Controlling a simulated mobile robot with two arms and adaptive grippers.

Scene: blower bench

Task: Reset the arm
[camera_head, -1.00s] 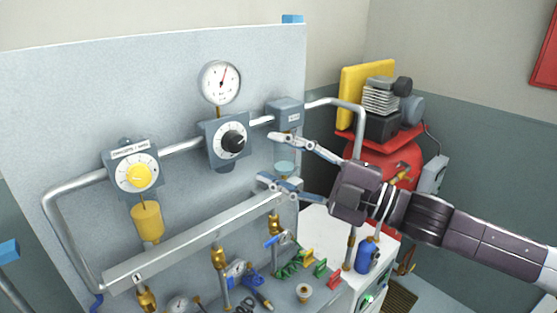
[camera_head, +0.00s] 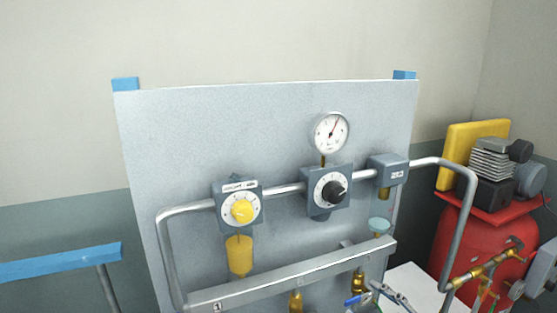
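The task names the arm, and most of both arms is out of the picture. My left gripper is not in view.
The grey panel (camera_head: 190,135) carries a yellow dial (camera_head: 241,210), a black dial (camera_head: 335,191), a round gauge (camera_head: 331,133) and pipework. A red tank (camera_head: 470,240) stands right. A blue rail (camera_head: 60,264) is left.

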